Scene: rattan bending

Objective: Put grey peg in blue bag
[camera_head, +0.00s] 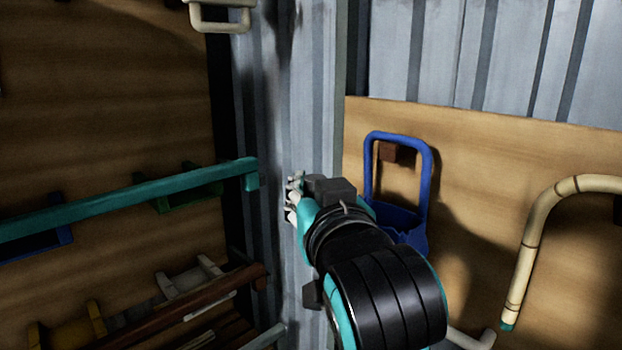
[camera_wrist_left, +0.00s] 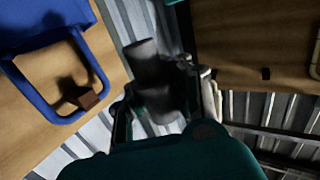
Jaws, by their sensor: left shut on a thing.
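The blue bag (camera_head: 411,226) hangs by its tall handle from a small brown wooden peg (camera_head: 396,152) on the right board. My left arm hides part of the bag. The bag also shows at the upper left of the left wrist view (camera_wrist_left: 38,20). My left gripper (camera_head: 295,194) is left of the bag in the head view, in front of the corrugated wall. It is shut on the grey peg, a dark grey cylinder that shows between the fingers in the left wrist view (camera_wrist_left: 147,62). The peg is apart from the bag. My right gripper is not in view.
A teal bar (camera_head: 130,199) runs along the left board, above several wooden pieces and a brown rod (camera_head: 190,305). A curved cream rattan cane (camera_head: 532,240) is at the far right. Bare corrugated metal (camera_head: 285,110) lies between the boards.

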